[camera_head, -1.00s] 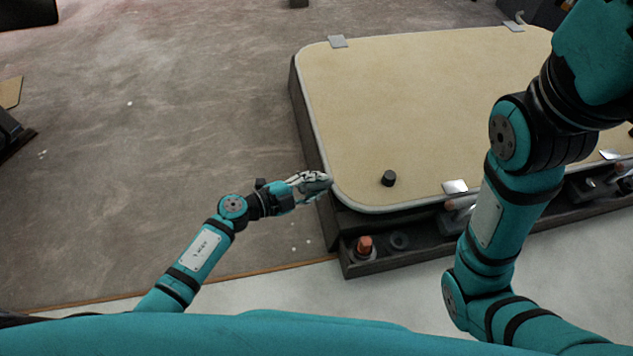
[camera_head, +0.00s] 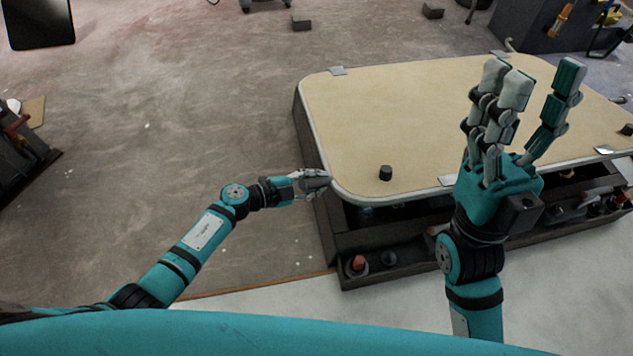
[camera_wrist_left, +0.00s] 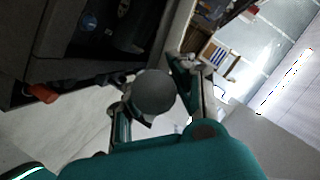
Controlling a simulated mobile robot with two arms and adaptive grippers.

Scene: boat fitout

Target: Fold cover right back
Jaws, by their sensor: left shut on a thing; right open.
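The cover (camera_head: 420,120) is a beige panel with a pale rim, lying over a dark box. Its near edge stands a little above the box wall, with a dark gap below. A black knob (camera_head: 386,173) stands near its front left corner. In the left wrist view, a grey rounded thing (camera_wrist_left: 153,92) sits between the fingers. My right gripper (camera_head: 528,88) is open and empty, fingers spread upward, in front of the cover's right part in the picture.
The dark box (camera_head: 395,240) has a front tray holding an orange-topped part (camera_head: 357,264) and several other fittings. Metal plates (camera_head: 338,71) sit along the cover's rim. The floor (camera_head: 190,110) to the left is mostly clear.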

